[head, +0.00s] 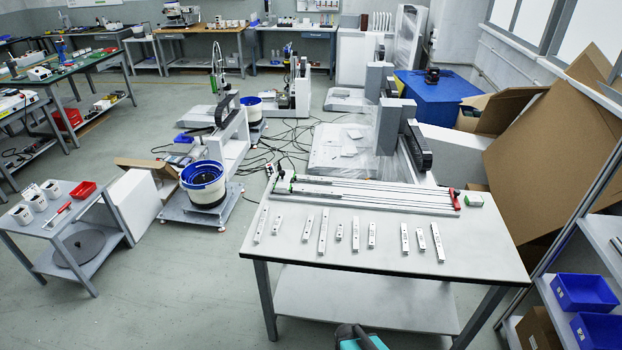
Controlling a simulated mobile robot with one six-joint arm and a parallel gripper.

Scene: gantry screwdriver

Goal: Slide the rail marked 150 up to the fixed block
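Several silver rails lie side by side, apart, in a row across the grey table (300,255). They differ in length: a long one (323,232) left of the middle, a short one (340,231) beside it, and another long one (438,243) at the right end. Their marks are too small to read, so I cannot tell which is the 150. Behind them a long guide (370,194) runs along the table's back, with a red piece (454,199) at its right end. I cannot tell which part is the fixed block. My gripper is not in view.
The front strip of the table is clear. Blue bins (584,292) on a shelf and cardboard (555,150) stand to the right. A teal and black part shows at the bottom edge.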

